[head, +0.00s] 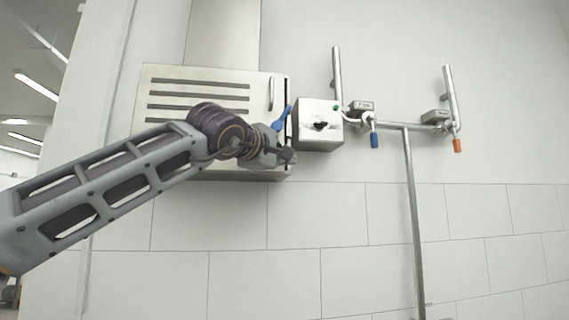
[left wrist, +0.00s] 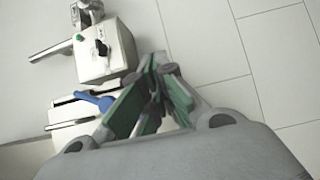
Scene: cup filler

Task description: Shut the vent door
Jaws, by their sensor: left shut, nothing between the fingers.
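The vent door (head: 200,97) is a pale metal panel with several dark slots on a wall-mounted box in the head view. A vertical handle (head: 271,93) is near its right edge, and a dark gap shows along that edge. A blue lever (head: 282,119) sticks out at the right edge; it also shows in the left wrist view (left wrist: 97,101). My left gripper (head: 287,156) is shut and empty, in front of the box's lower right corner. In the left wrist view its green-padded fingers (left wrist: 155,75) are together. My arm hides the door's lower part. My right gripper is not in view.
A switch box (head: 318,125) with a black knob and green button stands close right of the vent; it also shows in the left wrist view (left wrist: 104,50). Pipes (head: 411,200) with a blue-handled valve (head: 374,139) and an orange-handled valve (head: 457,145) are farther right.

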